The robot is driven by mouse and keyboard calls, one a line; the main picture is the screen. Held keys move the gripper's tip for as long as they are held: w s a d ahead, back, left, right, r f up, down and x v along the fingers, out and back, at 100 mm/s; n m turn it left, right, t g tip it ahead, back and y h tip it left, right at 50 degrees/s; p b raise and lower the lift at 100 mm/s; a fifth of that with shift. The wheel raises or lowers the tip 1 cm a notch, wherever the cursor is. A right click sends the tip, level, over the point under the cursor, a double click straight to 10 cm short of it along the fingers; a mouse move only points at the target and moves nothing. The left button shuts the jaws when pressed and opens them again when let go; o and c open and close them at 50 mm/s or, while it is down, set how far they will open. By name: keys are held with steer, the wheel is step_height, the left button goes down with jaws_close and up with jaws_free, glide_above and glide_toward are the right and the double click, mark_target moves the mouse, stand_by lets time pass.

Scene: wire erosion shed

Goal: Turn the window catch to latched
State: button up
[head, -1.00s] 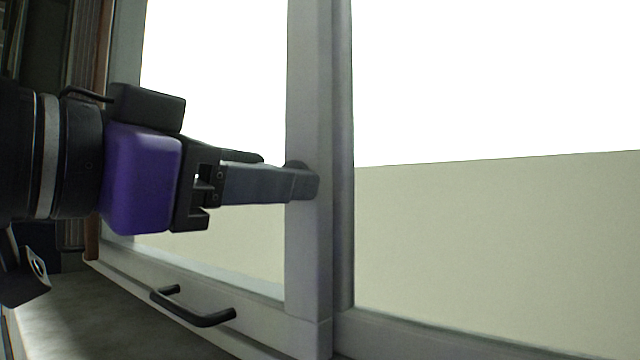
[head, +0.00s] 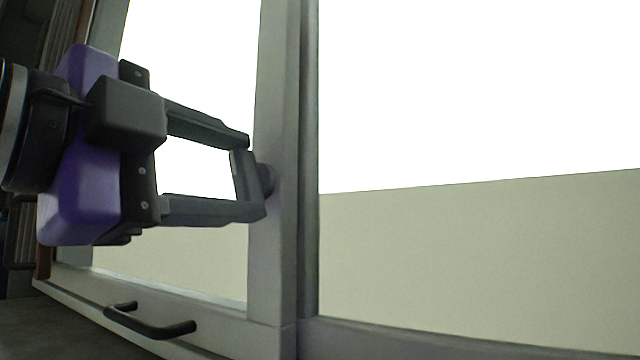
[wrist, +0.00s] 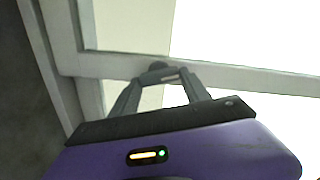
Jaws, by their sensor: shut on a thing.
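The window catch (head: 246,178) is a short dark grey lever on a round base, mounted on the light grey upright (head: 270,270) of the window. In the head view it stands nearly upright, leaning slightly. My gripper (head: 248,176) has one finger at the lever's upper end and the other at its lower end, gripping it lengthwise. In the wrist view the catch (wrist: 168,76) lies between the tips of my gripper (wrist: 165,80), against the frame bar. The fingers partly hide its ends.
A black bar handle (head: 150,322) sits on the window's lower rail, below my gripper. Large glass panes (head: 460,110) lie on both sides of the upright. A grey surface (head: 50,325) lies at the lower left.

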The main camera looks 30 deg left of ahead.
steer(key=shift+f+m+b, duration=0.1)
steer(key=shift+m+b, duration=0.3)
steer(key=shift+m, duration=1.6)
steer(key=o, duration=1.4)
steer(key=shift+s, duration=0.1)
steer(key=shift+s+a+b, duration=0.15)
steer(key=shift+s+b, duration=0.15)
steer(key=shift+s, duration=1.6)
steer(key=shift+s+a+b, duration=0.1)
steer(key=shift+s+b, duration=0.15)
steer(key=shift+s, duration=1.65)
